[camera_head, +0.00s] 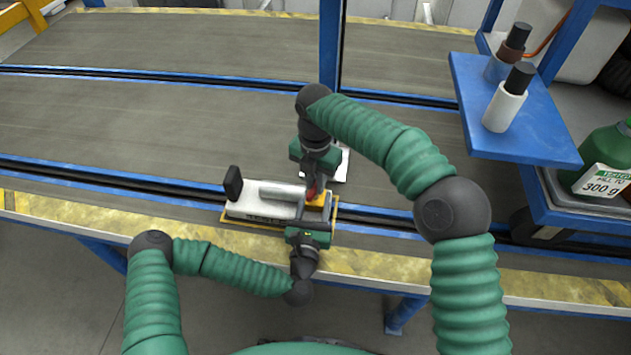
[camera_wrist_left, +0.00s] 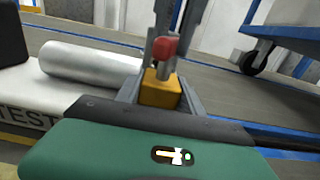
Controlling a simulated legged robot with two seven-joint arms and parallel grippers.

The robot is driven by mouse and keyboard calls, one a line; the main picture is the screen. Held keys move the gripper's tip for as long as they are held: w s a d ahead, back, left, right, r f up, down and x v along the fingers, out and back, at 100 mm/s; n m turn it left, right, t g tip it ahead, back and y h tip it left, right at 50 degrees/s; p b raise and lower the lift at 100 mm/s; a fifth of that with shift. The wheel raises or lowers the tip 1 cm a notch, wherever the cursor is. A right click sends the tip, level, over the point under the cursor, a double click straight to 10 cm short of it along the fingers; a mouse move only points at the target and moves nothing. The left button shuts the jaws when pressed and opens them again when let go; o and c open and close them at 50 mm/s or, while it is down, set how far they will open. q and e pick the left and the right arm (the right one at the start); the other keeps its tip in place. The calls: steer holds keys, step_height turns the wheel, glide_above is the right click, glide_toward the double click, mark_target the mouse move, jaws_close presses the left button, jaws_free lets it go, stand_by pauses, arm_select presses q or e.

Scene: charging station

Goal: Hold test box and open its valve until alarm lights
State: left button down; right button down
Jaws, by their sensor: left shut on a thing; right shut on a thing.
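The test box (camera_head: 250,208) is a pale base with a silver cylinder (camera_head: 270,191) on top and a black block (camera_head: 233,183) standing at its left end. In the left wrist view the letters TEST show on its side. A yellow-orange block (camera_wrist_left: 160,92) is at its right end. My left gripper (camera_wrist_left: 160,98) has its fingers around that block. My right gripper (camera_head: 315,187) comes down from above and is shut on the red valve knob (camera_wrist_left: 164,48) over the block. The fingers partly hide the knob. No lit alarm can be made out on the box.
The box rests within a yellow outline (camera_head: 252,226) near the front edge of a grey belt table (camera_head: 130,120). A blue post (camera_head: 330,50) rises behind my right gripper. A blue shelf (camera_head: 540,135) with bottles (camera_head: 503,108) stands at right. The belt left of the box is clear.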

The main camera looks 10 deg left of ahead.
mark_target(315, 185)
arm_select(q)
steer(key=shift+d, duration=0.1)
arm_select(e)
steer(key=m, duration=0.7)
steer(key=shift+a, duration=0.1)
steer(key=m, duration=0.3)
steer(key=shift+s+m, duration=0.1)
steer(key=shift+m, duration=0.3)
arm_select(q)
steer(key=shift+s, duration=0.1)
arm_select(e)
steer(key=shift+a+m, duration=0.1)
steer(key=shift+m, duration=1.6)
arm_select(q)
steer(key=shift+d, duration=0.1)
arm_select(e)
steer(key=c, duration=1.4)
jaws_free()
steer(key=shift+o, duration=0.2)
arm_select(q)
steer(key=shift+a, duration=0.2)
arm_select(e)
steer(key=shift+r, duration=0.35)
step_height(315, 185, up, 11)
